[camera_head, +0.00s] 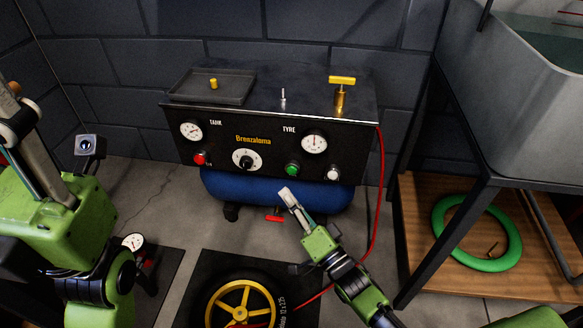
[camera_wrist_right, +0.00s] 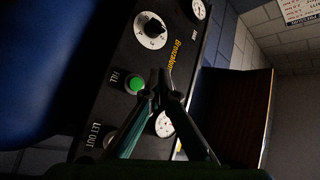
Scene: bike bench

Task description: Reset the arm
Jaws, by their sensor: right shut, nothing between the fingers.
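My right gripper (camera_head: 287,194) is in front of the compressor's blue tank, below the control panel, with its fingers together and nothing between them. In the right wrist view its closed fingertips (camera_wrist_right: 160,78) appear over the panel near the green FILL button (camera_wrist_right: 135,83); I cannot tell whether they touch the panel. The compressor (camera_head: 270,150) has a green button (camera_head: 292,170), a white button (camera_head: 333,174), a red button (camera_head: 199,159) and a black-and-white dial (camera_head: 246,159).
A wheel with yellow spokes (camera_head: 240,300) lies on a dark mat in front. A red hose (camera_head: 379,200) runs down the compressor's right side. A bench with a green ring (camera_head: 440,220) on its lower shelf stands at the right. A tray (camera_head: 190,85) sits on the compressor.

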